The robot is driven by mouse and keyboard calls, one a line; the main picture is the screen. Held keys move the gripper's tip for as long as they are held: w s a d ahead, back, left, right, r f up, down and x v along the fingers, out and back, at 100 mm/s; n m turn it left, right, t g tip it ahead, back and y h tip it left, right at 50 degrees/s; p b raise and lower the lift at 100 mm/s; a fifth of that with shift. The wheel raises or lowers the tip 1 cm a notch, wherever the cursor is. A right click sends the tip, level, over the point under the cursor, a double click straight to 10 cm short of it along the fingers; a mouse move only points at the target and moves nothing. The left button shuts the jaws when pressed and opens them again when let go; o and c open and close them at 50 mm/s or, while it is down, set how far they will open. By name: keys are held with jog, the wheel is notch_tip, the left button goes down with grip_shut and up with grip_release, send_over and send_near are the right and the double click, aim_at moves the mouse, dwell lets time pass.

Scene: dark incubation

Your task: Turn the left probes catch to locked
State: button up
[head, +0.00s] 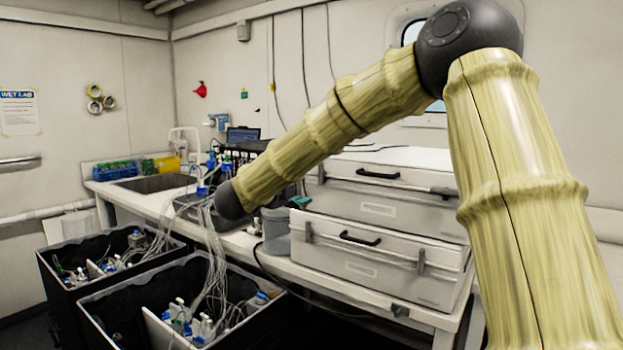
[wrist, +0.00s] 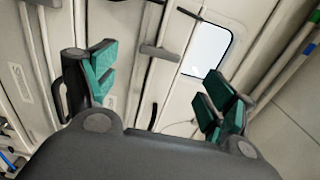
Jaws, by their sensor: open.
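Two pale cases are stacked on the bench in the head view, an upper case (head: 388,203) and a lower case (head: 375,271). Their front labels are too small to read, so I cannot tell which is the probes case. The lower case has a left catch (head: 309,232) and a right catch (head: 421,262). The upper case has a left catch (head: 321,172) and a right catch (head: 445,193). My gripper (wrist: 162,85) is open and empty in the wrist view, its teal pads apart. A grey catch (wrist: 160,53) shows beyond them, apart from the fingers.
Two black bins (head: 62,262) (head: 102,319) with cables and bottles stand in front of the bench. A sink (head: 156,182), a laptop (head: 243,134) and a grey tub (head: 275,232) are left of the cases. Loose cables hang over the bench edge.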

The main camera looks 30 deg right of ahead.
jog(key=shift+v, duration=1.95)
jog(key=shift+f, duration=0.1)
